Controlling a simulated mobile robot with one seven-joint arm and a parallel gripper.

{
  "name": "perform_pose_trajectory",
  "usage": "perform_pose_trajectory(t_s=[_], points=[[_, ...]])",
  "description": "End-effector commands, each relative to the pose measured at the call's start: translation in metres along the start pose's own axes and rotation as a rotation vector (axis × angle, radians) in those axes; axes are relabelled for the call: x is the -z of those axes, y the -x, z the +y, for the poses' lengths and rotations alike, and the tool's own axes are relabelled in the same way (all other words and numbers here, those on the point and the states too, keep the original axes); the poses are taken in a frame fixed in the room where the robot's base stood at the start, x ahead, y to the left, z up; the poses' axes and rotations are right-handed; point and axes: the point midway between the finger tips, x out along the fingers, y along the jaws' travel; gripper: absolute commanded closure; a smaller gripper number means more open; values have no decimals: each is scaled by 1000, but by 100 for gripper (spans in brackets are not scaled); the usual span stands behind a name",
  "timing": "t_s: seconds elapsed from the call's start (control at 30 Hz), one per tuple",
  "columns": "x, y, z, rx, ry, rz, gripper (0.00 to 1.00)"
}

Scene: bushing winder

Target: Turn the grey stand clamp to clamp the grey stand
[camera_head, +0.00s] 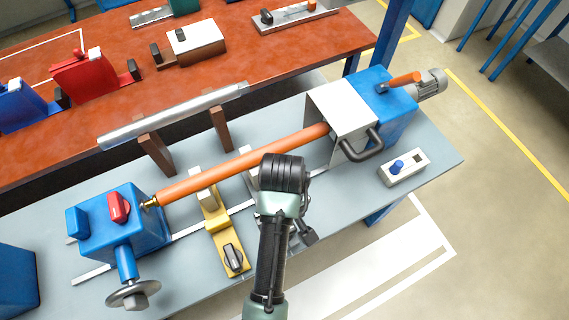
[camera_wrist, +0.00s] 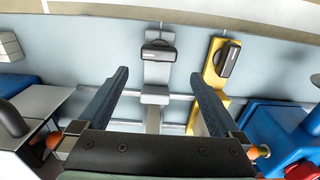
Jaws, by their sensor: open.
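In the wrist view the grey stand (camera_wrist: 156,97) stands on the bench between my fingers. Its grey stand clamp (camera_wrist: 160,50) is a dark handle on a pale base, lying crosswise to the stand. My gripper (camera_wrist: 158,75) is open and empty, its two fingers spread on either side of the stand and apart from the clamp handle. In the head view my arm hides most of the stand; a pale upper part (camera_head: 249,157) shows beside it under the orange bar (camera_head: 240,166). My fingers are hidden there.
The yellow stand (camera_head: 213,220) is next to the grey one, its dark handle (camera_head: 233,257) lying more lengthwise. A blue headstock (camera_head: 385,115) and a blue tailstock (camera_head: 150,220) hold the bar's ends. A small switch box (camera_head: 403,170) sits at the bench's right.

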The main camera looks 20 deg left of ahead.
Motion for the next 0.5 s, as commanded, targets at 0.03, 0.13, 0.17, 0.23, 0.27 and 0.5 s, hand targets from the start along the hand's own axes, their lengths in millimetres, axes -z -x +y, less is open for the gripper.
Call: perform_pose_trajectory(t_s=[0.03,0.13,0.17,0.23,0.27,0.5], points=[[-1,-12,0,3,0,-4,0],[-1,-34,0,2,-1,-3,0],[0,-40,0,1,-1,-2,0],[-1,-54,0,1,-1,-3,0],[0,-60,0,0,-1,-1,0],[1,-92,1,-2,-2,2,0]])
